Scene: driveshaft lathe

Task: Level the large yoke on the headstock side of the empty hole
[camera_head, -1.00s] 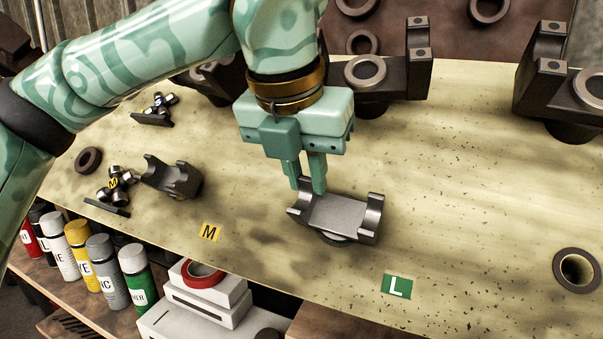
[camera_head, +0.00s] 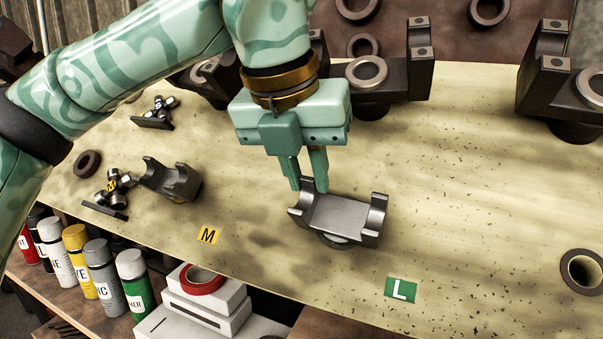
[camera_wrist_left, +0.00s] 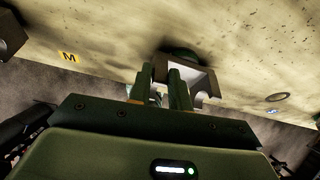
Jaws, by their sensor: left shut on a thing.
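The large yoke (camera_head: 338,214), a grey metal piece with two upright curved lugs, sits on a green round seat (camera_head: 336,241) behind the green L label (camera_head: 401,289). It looks slightly tilted, but the slanted view makes the amount hard to tell. My left gripper (camera_head: 309,187) points down with its fingers shut on the far rim near the left lug. The left wrist view also shows the fingers (camera_wrist_left: 180,88) at the yoke (camera_wrist_left: 203,78); their exact contact is partly hidden. A dark ring around an open hole (camera_head: 582,270) lies at the right table edge. My right gripper is not in view.
A medium yoke (camera_head: 172,180) and a cross piece (camera_head: 113,185) stand to the left near the yellow M label (camera_head: 208,235). Dark bearing blocks (camera_head: 385,80) line the back. Spray cans (camera_head: 100,268) stand below the front edge.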

